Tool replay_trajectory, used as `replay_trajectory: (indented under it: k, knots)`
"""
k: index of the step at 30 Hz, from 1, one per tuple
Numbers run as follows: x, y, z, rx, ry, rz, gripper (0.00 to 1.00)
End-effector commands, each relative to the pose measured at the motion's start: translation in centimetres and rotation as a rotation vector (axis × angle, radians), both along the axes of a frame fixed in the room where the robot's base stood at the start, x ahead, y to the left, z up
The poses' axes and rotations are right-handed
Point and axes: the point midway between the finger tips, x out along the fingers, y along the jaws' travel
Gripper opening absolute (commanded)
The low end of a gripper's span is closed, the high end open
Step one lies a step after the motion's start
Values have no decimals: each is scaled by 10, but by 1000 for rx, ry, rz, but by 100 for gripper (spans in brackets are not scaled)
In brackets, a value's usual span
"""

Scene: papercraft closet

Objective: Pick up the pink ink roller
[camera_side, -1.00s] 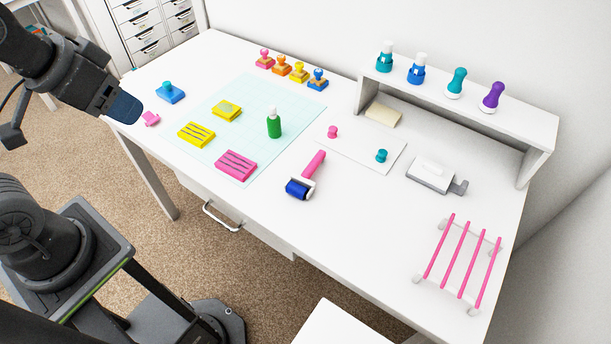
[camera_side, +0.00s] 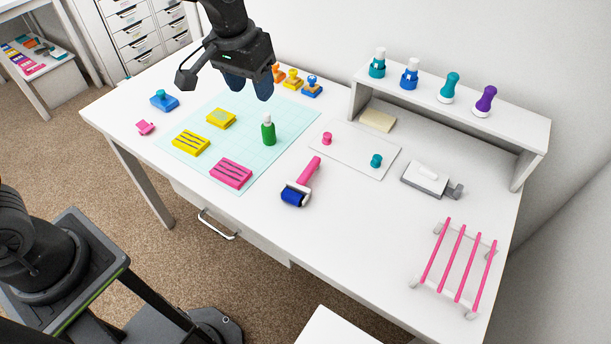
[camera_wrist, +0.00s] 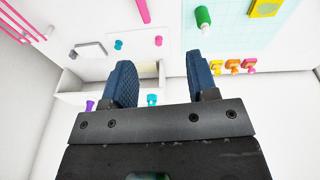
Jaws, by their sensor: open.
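The pink ink roller (camera_side: 308,171) lies on the white desk just right of the cutting mat, its pink handle pointing away and its blue roller end toward the desk's front edge. In the wrist view, part of its pink handle (camera_wrist: 143,10) shows at the top edge; the blue end is out of that frame. My gripper (camera_side: 248,86) is open and empty, above the back of the cutting mat, up and to the left of the ink roller in the side view. Its two blue fingers (camera_wrist: 162,82) stand apart in the wrist view with nothing between them.
A green bottle (camera_side: 268,130) stands on the cutting mat (camera_side: 235,110) between my gripper and the roller. Right of the roller are a white sheet (camera_side: 352,155) with two small knobs, a grey-white device (camera_side: 424,179) and a pink-barred rack (camera_side: 455,262). A raised shelf (camera_side: 520,130) holds several bottles and stamps.

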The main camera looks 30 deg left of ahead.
Motion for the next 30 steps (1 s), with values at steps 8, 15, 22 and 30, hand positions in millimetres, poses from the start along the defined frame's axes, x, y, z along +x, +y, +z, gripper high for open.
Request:
replay_trajectory:
  k: [8,15,22,30]
  knots:
    - [59,-47,-94,18,129,19,53]
    - [73,-65,-137,29,172,30,53]
    - [72,-66,-171,31,179,31,53]
    - [73,-65,-216,30,176,31,53]
